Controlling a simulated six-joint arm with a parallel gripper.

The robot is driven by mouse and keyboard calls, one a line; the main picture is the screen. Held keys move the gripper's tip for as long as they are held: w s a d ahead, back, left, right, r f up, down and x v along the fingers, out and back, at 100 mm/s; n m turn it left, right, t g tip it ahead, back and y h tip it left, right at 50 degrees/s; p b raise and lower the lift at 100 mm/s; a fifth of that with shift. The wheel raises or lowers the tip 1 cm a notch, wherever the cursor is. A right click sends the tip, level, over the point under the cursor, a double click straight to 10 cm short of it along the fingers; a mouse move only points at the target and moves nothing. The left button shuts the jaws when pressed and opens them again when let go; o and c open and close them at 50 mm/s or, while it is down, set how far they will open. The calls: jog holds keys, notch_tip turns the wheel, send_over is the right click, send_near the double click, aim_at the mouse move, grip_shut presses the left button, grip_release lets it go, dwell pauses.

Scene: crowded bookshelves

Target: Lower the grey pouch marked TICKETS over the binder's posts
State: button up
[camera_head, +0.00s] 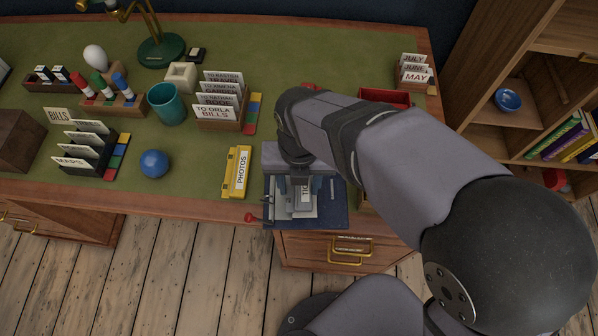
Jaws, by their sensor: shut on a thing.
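The dark blue binder (336,216) lies open at the front edge of the desk. My gripper (299,188) is over the binder, seen from above, and is shut on the grey pouch (303,209). Only the first letters of the pouch's label show beside a finger; the gripper hides the rest. Pale sheets or pouches show under and beside it. The binder's posts are hidden, and I cannot tell whether the pouch touches them.
A yellow PHOTOS box (237,172) stands close left of the binder. Green desk top (195,170) is clear left of the yellow box. My arm covers the right.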

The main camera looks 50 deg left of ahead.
jog(key=shift+f+b, duration=0.45)
jog(key=shift+f, duration=0.65)
jog(key=o, duration=1.1)
jog(key=shift+o, duration=0.2)
notch_tip(320, 180, up, 7)
jog(key=p, duration=0.7)
